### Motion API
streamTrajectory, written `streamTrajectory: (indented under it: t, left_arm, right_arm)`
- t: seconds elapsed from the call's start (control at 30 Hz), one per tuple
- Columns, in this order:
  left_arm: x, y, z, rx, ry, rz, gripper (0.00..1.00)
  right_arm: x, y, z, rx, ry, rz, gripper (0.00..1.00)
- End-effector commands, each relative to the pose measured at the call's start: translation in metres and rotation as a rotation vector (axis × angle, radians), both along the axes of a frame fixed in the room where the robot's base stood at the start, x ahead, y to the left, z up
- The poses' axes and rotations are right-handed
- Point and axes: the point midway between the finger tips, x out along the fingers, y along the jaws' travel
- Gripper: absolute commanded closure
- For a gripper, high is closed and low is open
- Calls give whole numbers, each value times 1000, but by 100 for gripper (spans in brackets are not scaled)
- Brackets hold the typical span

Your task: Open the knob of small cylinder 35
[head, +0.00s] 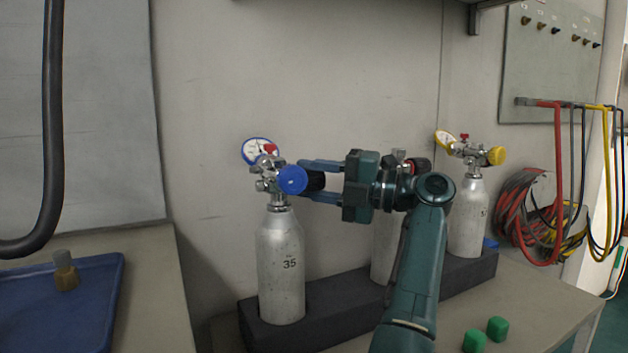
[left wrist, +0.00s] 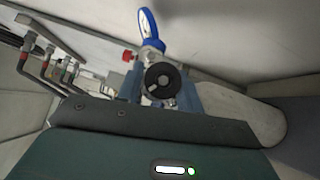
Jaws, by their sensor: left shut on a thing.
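Small cylinder 35 (head: 281,262) is a grey-white bottle marked "35", upright in a dark rack at the left. Its valve carries a blue-rimmed gauge (head: 257,150), a blue round cap (head: 292,180) and a black knob (head: 314,181) on the right side. My left gripper (head: 316,181) reaches in from the right, its blue fingers above and below the black knob, shut on it. In the left wrist view the black knob (left wrist: 162,80) faces the camera between the fingers, with the blue gauge (left wrist: 148,23) beyond. My right gripper is not in view.
The dark rack (head: 340,289) holds two more cylinders: a middle one (head: 386,250) partly behind my arm, and a right one (head: 467,222) with yellow fittings. A blue tray (head: 95,325) is at the left. Green blocks (head: 497,328) lie at the front right. Hoses (head: 557,180) hang at the right.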

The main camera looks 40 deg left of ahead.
Motion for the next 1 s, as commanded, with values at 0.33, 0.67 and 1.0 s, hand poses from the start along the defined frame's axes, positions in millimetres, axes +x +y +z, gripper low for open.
streamTrajectory:
  t: [0.33, 0.67, 1.0]
  left_arm:
    - [0, 1, -1, 139, -69, 0, 86]
    - [0, 1, -3, 359, -182, 0, 86]
    - [0, 1, -2, 509, -263, -1, 86]
  right_arm:
    - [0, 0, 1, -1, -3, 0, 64]
    - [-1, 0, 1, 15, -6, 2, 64]
    - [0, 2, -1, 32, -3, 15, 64]
